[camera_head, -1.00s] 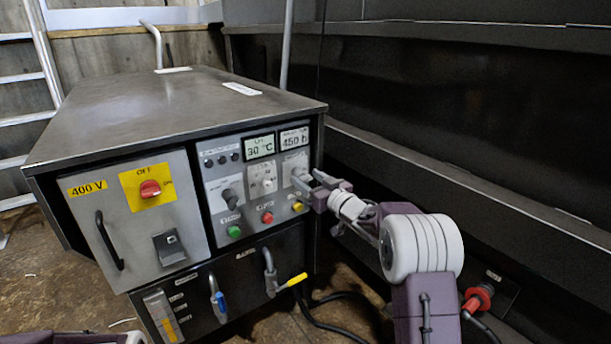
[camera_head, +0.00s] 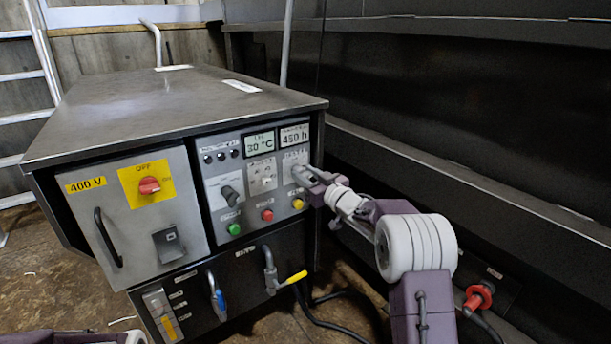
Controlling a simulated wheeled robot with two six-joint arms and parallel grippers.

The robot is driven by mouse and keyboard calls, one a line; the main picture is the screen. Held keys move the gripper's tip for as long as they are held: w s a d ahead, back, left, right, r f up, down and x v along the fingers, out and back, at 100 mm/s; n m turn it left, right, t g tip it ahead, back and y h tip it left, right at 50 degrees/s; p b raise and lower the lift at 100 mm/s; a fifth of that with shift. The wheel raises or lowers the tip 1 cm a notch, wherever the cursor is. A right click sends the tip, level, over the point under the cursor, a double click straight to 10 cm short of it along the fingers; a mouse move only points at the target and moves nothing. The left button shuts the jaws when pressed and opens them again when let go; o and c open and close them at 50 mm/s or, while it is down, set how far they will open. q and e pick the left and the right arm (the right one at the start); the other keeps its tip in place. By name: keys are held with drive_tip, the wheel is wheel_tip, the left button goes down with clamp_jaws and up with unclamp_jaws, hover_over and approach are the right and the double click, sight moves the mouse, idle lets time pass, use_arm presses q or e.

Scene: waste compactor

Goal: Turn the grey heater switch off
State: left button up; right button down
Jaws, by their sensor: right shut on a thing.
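The control panel (camera_head: 212,182) on the front of the steel cabinet carries a row of switches. The grey heater switch is at the right end of this row, under the display reading 450 h (camera_head: 295,135). My right gripper (camera_head: 301,177) is at that switch, its fingers shut on it and covering most of it. The switch's exact angle cannot be told behind the fingers. My left gripper is not in view; only a bit of my left arm shows at the bottom left edge.
A dark knob (camera_head: 231,196) and a small white switch (camera_head: 264,181) sit left of my gripper. Green, red and yellow buttons (camera_head: 267,215) lie below. A yellow-handled valve (camera_head: 291,279) is lower down. A dark wall (camera_head: 480,130) stands close on the right.

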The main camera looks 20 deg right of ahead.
drive_tip(key=n, duration=0.4)
drive_tip(key=shift+f, duration=0.1)
drive_tip(key=n+b, duration=0.1)
drive_tip(key=n, duration=0.2)
drive_tip(key=shift+a+f+n, duration=0.1)
drive_tip(key=shift+n, duration=0.2)
drive_tip(key=n+b, duration=0.2)
drive_tip(key=n, duration=0.2)
drive_tip(key=shift+a+f+n, duration=0.1)
drive_tip(key=shift+f+n, duration=0.05)
drive_tip(key=shift+n, duration=0.15)
drive_tip(key=shift+n+b, duration=1.5)
drive_tip(key=shift+n, duration=1)
drive_tip(key=c, duration=0.9)
unclamp_jaws()
drive_tip(key=shift+s, duration=0.1)
